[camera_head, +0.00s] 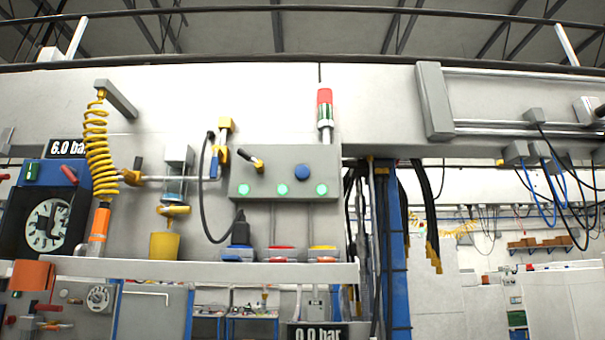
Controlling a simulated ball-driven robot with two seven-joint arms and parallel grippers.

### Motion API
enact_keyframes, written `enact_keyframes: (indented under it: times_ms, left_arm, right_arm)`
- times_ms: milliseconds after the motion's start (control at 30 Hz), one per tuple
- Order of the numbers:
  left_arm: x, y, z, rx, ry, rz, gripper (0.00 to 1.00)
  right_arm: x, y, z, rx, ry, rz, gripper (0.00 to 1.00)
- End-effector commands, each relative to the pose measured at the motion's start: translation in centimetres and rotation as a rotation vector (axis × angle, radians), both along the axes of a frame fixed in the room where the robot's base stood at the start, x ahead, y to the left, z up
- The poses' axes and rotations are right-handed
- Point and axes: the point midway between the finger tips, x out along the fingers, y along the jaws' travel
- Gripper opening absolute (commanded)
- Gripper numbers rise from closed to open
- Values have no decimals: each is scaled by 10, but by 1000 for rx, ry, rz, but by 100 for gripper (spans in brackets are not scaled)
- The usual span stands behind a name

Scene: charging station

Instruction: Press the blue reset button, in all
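The blue reset button (302,173) is a round blue knob on the front of a grey control box (285,158) near the middle of the head view. It sits above and between two of the three lit green lights on the box. Nothing covers the button. Neither of my grippers shows in the head view, so nothing is seen touching the button.
A red and green signal lamp (325,112) stands on the box. A grey shelf (210,272) runs below. A yellow coiled hose (98,150) hangs left; dark cables (428,215) hang right.

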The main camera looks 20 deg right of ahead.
Motion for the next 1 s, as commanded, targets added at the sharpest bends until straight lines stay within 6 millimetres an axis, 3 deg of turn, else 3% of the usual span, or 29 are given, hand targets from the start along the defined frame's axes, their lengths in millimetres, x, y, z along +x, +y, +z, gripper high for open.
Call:
enact_keyframes:
  times_ms: [33,100,1000]
  left_arm:
    - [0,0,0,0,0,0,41]
    - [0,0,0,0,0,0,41]
    - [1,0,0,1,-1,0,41]
  right_arm:
    - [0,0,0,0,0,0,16]
    - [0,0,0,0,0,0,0]
    - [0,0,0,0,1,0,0]
